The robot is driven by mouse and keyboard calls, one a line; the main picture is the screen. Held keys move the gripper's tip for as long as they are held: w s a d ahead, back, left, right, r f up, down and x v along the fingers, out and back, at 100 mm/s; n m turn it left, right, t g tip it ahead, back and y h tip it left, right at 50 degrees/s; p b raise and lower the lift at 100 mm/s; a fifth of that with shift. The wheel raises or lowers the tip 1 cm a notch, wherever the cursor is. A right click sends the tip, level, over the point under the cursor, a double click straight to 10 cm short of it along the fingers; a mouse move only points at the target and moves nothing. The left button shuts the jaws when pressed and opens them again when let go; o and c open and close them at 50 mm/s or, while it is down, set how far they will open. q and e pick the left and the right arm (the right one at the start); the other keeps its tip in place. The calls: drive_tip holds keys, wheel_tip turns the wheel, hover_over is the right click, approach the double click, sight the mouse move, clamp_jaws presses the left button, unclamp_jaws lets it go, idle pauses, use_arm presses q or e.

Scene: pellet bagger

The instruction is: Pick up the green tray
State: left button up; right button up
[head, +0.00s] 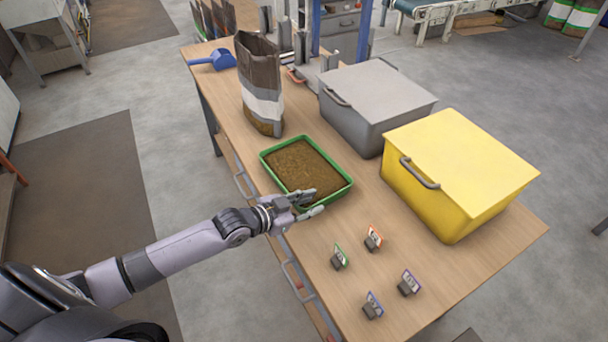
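The green tray (266,158) lies flat on the wooden table and is filled with brown pellets (300,166). My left gripper (316,201) is at the tray's near edge, at its lower corner in the head view. Its two fingers are spread apart, one over the tray's rim and pellets and one outside the near wall. Whether the fingers touch the rim cannot be told. The fingers hide a small part of the near rim. My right gripper is not in view.
A brown and white bag (262,102) stands behind the tray, with a blue scoop (216,60) to its left. A grey bin (376,92) and a yellow bin (460,165) stand to the right. Several small tag holders, one with a red-edged card (374,237), stand in front on the table (440,262).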

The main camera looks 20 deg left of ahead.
sight(323, 200)
use_arm(q)
drive_tip(key=shift+p+x, duration=0.3)
drive_tip(key=shift+x, duration=2.45)
drive_tip(key=shift+c, duration=0.4)
clamp_jaws()
drive_tip(key=shift+r, duration=0.1)
